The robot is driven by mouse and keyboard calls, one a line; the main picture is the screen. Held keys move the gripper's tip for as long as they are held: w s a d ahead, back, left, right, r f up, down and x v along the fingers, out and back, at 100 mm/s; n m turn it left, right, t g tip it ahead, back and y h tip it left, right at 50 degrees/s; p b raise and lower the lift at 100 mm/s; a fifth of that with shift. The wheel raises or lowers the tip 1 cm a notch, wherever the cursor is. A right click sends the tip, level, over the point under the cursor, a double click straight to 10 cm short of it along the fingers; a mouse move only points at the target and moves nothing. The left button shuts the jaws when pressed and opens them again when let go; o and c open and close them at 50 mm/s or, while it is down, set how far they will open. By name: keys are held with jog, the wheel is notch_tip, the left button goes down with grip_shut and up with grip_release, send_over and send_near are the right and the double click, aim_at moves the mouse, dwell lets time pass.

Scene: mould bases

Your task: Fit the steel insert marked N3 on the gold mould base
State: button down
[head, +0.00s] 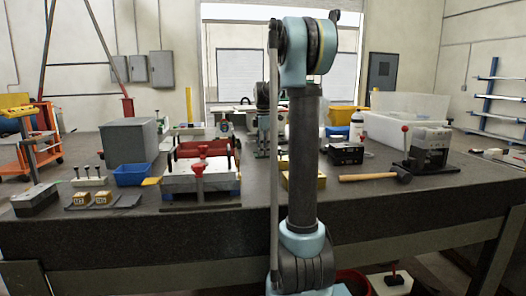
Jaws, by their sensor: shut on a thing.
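A gold block (321,181), which looks like the gold mould base, sits on the dark bench, mostly hidden behind my arm. My wrist reaches over the bench behind my upright arm link. My gripper (268,152) shows small and dark below it, to the left of that link and a little behind the gold block. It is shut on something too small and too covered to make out. I cannot read an N3 mark anywhere. Two small gold blocks (83,200) lie on dark plates at the left front.
A pale block with red clamps (199,178) stands left of my arm. A blue bin (132,174) and grey box (129,141) are further left. A hammer (365,177), a black device (346,153) and a grey press (429,150) are to the right. The right front bench is clear.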

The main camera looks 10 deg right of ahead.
jog(key=shift+w+r, duration=0.1)
jog(key=shift+r, duration=0.05)
jog(key=shift+r, duration=0.55)
jog(key=shift+r, duration=0.1)
